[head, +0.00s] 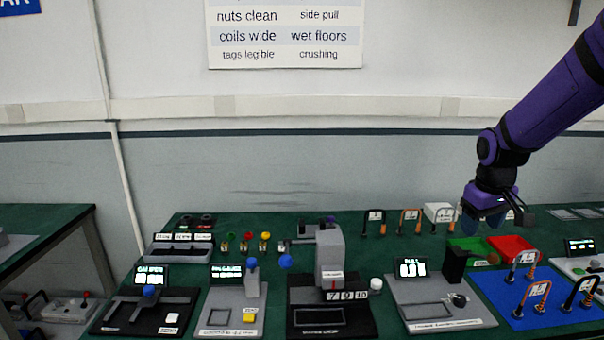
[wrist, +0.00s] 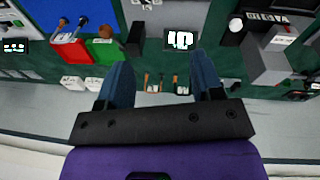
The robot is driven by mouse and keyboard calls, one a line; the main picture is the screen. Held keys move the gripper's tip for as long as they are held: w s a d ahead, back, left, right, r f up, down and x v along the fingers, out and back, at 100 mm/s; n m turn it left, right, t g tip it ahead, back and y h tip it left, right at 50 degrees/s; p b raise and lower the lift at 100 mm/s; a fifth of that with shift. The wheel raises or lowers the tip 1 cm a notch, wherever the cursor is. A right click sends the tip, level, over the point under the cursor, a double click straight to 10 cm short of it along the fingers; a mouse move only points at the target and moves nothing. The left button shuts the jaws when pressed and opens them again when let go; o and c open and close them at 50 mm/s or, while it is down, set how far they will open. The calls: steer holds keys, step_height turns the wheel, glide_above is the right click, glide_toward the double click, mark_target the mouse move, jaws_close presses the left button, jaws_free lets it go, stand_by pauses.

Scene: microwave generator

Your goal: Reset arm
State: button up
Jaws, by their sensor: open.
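My purple arm reaches in from the upper right of the head view. My gripper (head: 485,220) hangs above the back right part of the green bench, near the standing hooks and the red bin. In the wrist view my gripper (wrist: 163,85) shows two blue fingers spread apart with nothing between them. The bench top with its devices lies beyond the fingers.
The green bench (head: 260,218) carries several devices. A grey press-like device (head: 330,255) stands mid-bench. A red bin (head: 510,247) and a blue mat (head: 505,290) with hooks lie at the right. A white box (head: 438,212) is beside my gripper. The air above the bench's left is clear.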

steer(key=s+a+r+t, duration=0.1)
steer(key=s+a+r, duration=0.2)
steer(key=s, duration=0.5)
steer(key=s+a+r+m+t, duration=0.1)
steer(key=s+a+r, duration=0.2)
steer(key=s, duration=0.6)
steer(key=s+a+r+m+t+y, duration=0.1)
steer(key=s+a+r, duration=0.1)
steer(key=s+r, duration=0.4)
steer(key=s, duration=0.3)
steer(key=shift+a+r, duration=0.3)
steer(key=shift+a, duration=0.1)
